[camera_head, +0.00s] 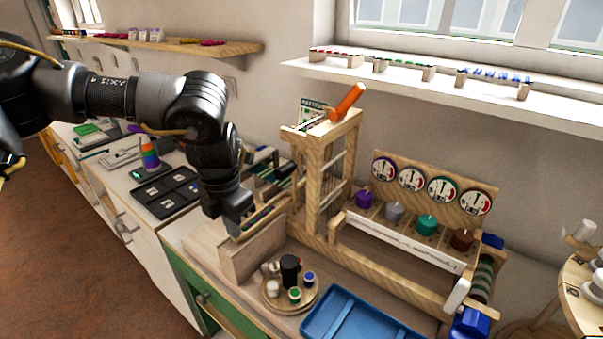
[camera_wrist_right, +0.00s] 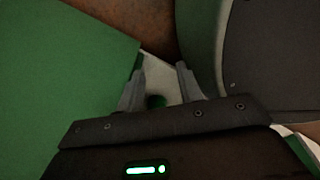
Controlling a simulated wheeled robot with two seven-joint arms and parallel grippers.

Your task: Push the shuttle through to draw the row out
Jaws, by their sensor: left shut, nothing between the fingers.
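A wooden upright frame (camera_head: 341,143) stands on the bench, with an orange handle (camera_head: 347,100) slanting up from its top. I cannot make out a shuttle for certain; it may be hidden by my left arm or the frame. My left gripper (camera_head: 240,228) points down at a wooden box-like part (camera_head: 238,262) left of the frame. Its fingertips are largely hidden against slots holding coloured strips, and it is shut with nothing seen in it. My right gripper shows only in the right wrist view (camera_wrist_right: 159,80), its two fingers apart and empty, near a green panel (camera_wrist_right: 60,85).
A round wooden tray (camera_head: 312,300) with small jars and a blue tray (camera_head: 350,318) lie in front. A dial panel (camera_head: 405,162) stands behind a row of coloured knobs at the right. A black tray (camera_head: 165,205) lies left of my left arm.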

